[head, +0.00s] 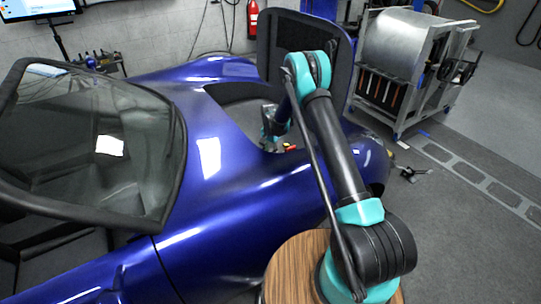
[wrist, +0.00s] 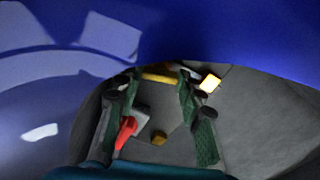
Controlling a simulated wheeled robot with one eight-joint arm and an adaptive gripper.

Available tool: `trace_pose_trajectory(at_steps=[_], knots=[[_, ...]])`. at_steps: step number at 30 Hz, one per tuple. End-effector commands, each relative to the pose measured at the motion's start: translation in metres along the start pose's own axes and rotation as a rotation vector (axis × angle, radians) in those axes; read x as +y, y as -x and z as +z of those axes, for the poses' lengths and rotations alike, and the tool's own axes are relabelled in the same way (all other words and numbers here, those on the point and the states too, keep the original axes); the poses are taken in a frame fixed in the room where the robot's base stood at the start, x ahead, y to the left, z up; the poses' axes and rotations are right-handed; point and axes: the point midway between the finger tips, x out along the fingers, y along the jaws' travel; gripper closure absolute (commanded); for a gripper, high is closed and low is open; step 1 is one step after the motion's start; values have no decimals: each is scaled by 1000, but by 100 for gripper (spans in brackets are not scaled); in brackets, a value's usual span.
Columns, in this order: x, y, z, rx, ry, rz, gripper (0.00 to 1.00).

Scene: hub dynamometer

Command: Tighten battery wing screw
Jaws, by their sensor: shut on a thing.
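My gripper (wrist: 160,82) reaches down into the open front compartment of the blue car. Its two green-padded fingers stand apart on either side of a brass-yellow piece (wrist: 160,76), which spans between their tips and looks like the wing screw. The gripper is shut on it.
The blue car body (head: 225,190) curves close around the compartment, and its wall fills the top of the wrist view. A raised dark panel (head: 300,60) stands behind the arm. A bright yellow-white piece (wrist: 210,82) lies just right of the fingers. A metal cart (head: 400,70) stands behind.

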Motion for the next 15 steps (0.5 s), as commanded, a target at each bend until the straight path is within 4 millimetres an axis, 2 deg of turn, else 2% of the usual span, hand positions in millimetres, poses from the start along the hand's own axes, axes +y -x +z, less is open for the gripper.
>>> trace_pose_trajectory(at_steps=[6, 15], knots=[[0, 0, -1, 1, -158, -1, 91], [0, 0, -1, 1, -287, -2, 91]])
